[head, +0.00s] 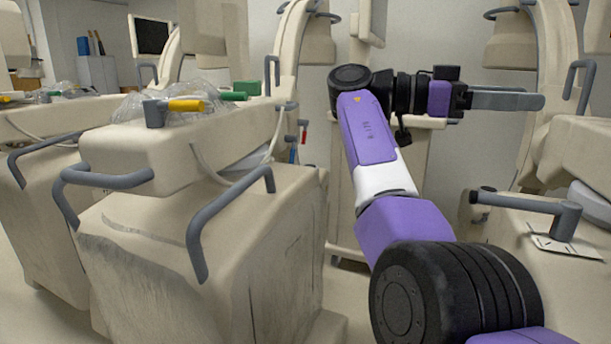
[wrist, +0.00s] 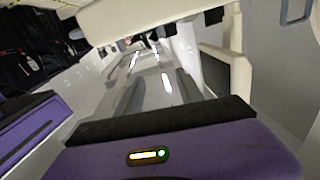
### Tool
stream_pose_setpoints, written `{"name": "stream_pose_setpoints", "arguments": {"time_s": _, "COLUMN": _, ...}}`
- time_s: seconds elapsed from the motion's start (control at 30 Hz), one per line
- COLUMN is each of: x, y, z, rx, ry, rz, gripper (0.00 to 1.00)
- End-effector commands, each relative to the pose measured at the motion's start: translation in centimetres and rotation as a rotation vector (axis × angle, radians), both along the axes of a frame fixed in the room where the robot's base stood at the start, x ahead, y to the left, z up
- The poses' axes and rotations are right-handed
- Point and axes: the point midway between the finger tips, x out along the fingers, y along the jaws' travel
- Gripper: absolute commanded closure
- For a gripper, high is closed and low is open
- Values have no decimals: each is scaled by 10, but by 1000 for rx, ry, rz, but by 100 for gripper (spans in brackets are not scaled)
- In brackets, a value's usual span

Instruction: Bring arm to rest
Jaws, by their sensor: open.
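My purple, black and white arm rises from the bottom right of the head view and bends at its upper joint. My gripper (head: 530,97) is at the upper right, held out sideways in the air with its grey fingers pointing right. The fingers are open, and I see nothing between them. In the wrist view the purple and black gripper body fills the bottom, with a small lit indicator on it. The scene beyond it is tilted.
A beige cart (head: 240,240) with grey handles stands left of my arm, with a yellow-handled tool (head: 186,105) and clear plastic wrap (head: 135,103) on top. Another beige unit (head: 585,140) stands close right of the gripper, with a grey handle (head: 530,205) below.

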Motion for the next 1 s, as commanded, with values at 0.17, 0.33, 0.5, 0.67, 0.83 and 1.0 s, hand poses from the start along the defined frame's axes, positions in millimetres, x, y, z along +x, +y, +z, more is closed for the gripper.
{"name": "stream_pose_setpoints", "arguments": {"time_s": 0.17, "x": 23, "y": -12, "z": 8, "rx": 36, "ry": 47, "rz": 125, "gripper": 56}}
{"name": "stream_pose_setpoints", "arguments": {"time_s": 0.33, "x": 56, "y": -20, "z": 5, "rx": 60, "ry": 104, "rz": 288, "gripper": 56}}
{"name": "stream_pose_setpoints", "arguments": {"time_s": 0.5, "x": 98, "y": -23, "z": -28, "rx": 60, "ry": 187, "rz": 487, "gripper": 56}}
{"name": "stream_pose_setpoints", "arguments": {"time_s": 0.67, "x": 136, "y": -19, "z": -78, "rx": 35, "ry": 271, "rz": 687, "gripper": 56}}
{"name": "stream_pose_setpoints", "arguments": {"time_s": 0.83, "x": 165, "y": -4, "z": -150, "rx": -22, "ry": 358, "rz": 916, "gripper": 56}}
{"name": "stream_pose_setpoints", "arguments": {"time_s": 1.0, "x": 171, "y": 16, "z": -222, "rx": -90, "ry": 416, "rz": 1120, "gripper": 56}}
